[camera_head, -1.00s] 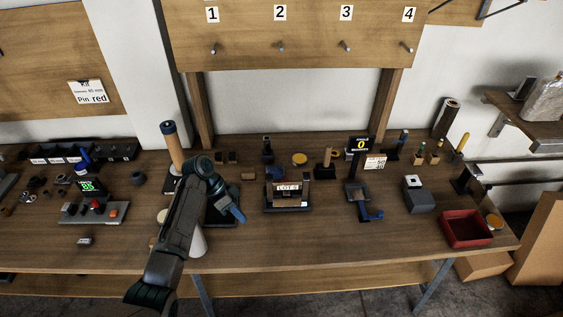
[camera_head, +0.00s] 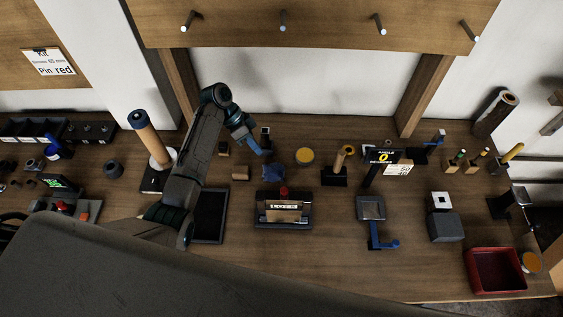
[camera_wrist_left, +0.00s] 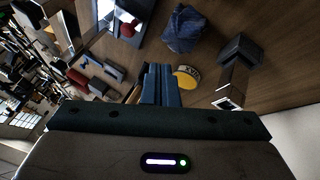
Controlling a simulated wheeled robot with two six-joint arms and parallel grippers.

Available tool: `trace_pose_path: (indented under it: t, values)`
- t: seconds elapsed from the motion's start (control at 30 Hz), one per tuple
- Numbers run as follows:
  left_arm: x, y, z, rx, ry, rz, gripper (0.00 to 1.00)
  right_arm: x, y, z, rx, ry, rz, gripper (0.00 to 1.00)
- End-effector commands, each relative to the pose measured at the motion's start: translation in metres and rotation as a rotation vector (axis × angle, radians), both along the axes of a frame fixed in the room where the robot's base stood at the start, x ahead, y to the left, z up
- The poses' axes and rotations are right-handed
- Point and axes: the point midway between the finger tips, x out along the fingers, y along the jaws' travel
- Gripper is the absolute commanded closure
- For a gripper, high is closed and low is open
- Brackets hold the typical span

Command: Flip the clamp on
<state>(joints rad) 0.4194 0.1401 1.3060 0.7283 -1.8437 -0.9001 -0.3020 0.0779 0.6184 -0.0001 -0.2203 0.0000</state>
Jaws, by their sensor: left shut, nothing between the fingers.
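My left gripper (camera_head: 258,149) is over the rear middle of the workbench with its blue fingers shut and empty. In the left wrist view its fingers (camera_wrist_left: 161,85) are together. A crumpled blue piece (camera_head: 271,172) lies just in front of it and also shows in the left wrist view (camera_wrist_left: 184,30). A dark fixture (camera_head: 283,221) with a red top and a label stands nearer the front. A small dark upright holder (camera_head: 265,137) stands close beside the fingertips. I cannot tell which item is the clamp. My right gripper is not in view.
A yellow-topped tin (camera_head: 305,156) and a wooden-handled stand (camera_head: 335,175) are right of the gripper. A blue-handled device (camera_head: 381,236) and a red bin (camera_head: 496,271) are farther right. A wooden post (camera_head: 152,142) stands left of my arm. A large grey shape hides the lower left.

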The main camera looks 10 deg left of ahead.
Motion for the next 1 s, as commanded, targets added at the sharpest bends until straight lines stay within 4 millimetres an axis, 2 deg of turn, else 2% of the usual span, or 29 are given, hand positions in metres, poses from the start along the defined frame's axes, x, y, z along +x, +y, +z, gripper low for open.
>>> trace_pose_path:
  t: [0.17,0.4,0.53,0.87,0.9,1.0]
  values:
    - [0.000,0.000,0.000,0.000,0.000,0.000,1.00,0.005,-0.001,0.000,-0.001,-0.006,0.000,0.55]
    - [0.000,-0.001,-0.001,-0.001,0.001,0.000,1.00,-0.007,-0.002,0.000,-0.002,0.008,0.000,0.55]
    - [-0.002,-0.007,-0.010,-0.002,0.003,0.000,1.00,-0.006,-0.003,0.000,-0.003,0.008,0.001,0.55]
    - [-0.011,-0.044,-0.066,-0.003,0.005,0.000,1.00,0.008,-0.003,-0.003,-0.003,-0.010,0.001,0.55]
    - [-0.012,-0.048,-0.077,-0.002,0.001,0.000,1.00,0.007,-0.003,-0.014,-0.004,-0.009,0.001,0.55]
    - [-0.014,-0.056,-0.091,-0.002,0.001,0.000,1.00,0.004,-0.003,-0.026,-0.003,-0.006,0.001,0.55]
